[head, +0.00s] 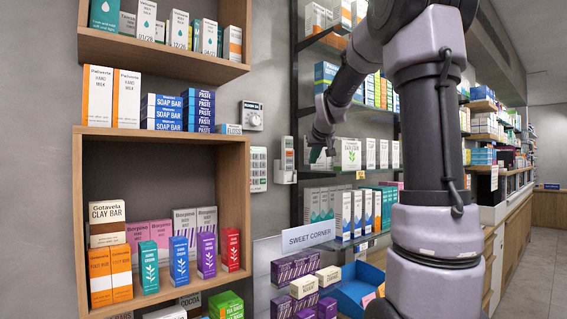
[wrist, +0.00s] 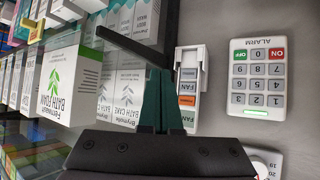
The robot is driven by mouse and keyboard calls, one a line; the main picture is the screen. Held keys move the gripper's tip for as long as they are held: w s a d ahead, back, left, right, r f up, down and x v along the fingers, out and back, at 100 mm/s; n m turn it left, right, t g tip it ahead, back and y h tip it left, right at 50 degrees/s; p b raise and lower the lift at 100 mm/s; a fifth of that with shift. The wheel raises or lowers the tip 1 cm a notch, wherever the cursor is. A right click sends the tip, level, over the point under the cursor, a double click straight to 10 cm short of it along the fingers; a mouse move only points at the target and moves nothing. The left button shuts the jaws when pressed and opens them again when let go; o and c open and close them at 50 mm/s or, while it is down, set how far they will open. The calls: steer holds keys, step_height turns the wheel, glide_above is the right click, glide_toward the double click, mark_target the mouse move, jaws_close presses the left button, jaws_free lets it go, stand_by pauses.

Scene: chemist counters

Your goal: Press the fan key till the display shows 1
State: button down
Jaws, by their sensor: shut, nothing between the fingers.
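A slim white wall controller (head: 287,157) sits in a white holder on the grey wall, right of the keypad. It also shows in the wrist view (wrist: 190,72), turned upside down, with grey keys and one orange key.
A white alarm keypad (wrist: 257,78) is on the wall beside the controller. A white thermostat-like dial (head: 252,115) is above it. Glass shelves with Bath Cake boxes (wrist: 62,85) stand close to my gripper on the other side. A wooden shelf (head: 162,134) with boxes is at left.

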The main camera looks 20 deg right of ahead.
steer(key=shift+a, duration=0.1)
glide_toward(292, 163)
steer(key=shift+w+d+f, duration=0.2)
steer(key=shift+w+f, duration=0.4)
steer(key=shift+f, duration=0.05)
steer(key=shift+w+d+f, duration=0.25)
steer(key=shift+w+f, duration=0.3)
steer(key=shift+f, duration=0.15)
steer(key=shift+w+d+f, duration=0.2)
steer(key=shift+w+f, duration=0.4)
steer(key=shift+f, duration=0.05)
steer(key=shift+w, duration=0.1)
stand_by(0.6)
steer(key=shift+w+a, duration=0.2)
steer(key=shift+w, duration=0.1)
steer(key=shift+w+a, duration=0.15)
steer(key=shift+w, duration=0.3)
stand_by(0.7)
steer(key=shift+s, duration=0.1)
steer(key=shift+s+d, duration=0.3)
steer(key=shift+s, duration=0.5)
steer(key=shift+s+d, duration=0.3)
steer(key=shift+s, duration=0.45)
steer(key=shift+s+d, duration=0.35)
steer(key=shift+s, duration=0.45)
steer(key=shift+s+d, duration=0.3)
steer(key=shift+s, duration=0.45)
